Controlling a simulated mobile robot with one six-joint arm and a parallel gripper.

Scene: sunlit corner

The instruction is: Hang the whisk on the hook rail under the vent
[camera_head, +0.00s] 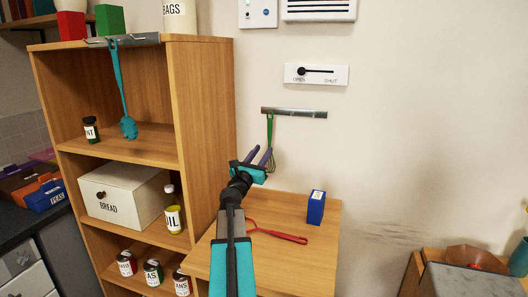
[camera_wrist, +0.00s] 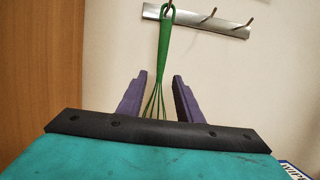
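The green whisk (camera_head: 270,128) hangs upright from the left end of the hook rail (camera_head: 300,113) on the wall. In the wrist view its green handle (camera_wrist: 163,42) meets a hook at the top, and its wires run down behind my gripper. My gripper (camera_head: 259,155) is open; in the wrist view its two purple fingers (camera_wrist: 159,78) stand apart, with the whisk's wires showing between them and a gap on each side. The lower ends of the wires are hidden. The rail's other hooks (camera_wrist: 230,22) are empty in the wrist view. The vent (camera_head: 318,9) is higher up.
A labelled slider plate (camera_head: 316,74) is between vent and rail. Below, a wooden table (camera_head: 325,225) bears a blue box (camera_head: 316,207) and a red utensil (camera_head: 280,236). A wooden shelf (camera_head: 208,120) stands close on the left, with a teal utensil (camera_head: 122,90) hanging there. Bare wall lies right.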

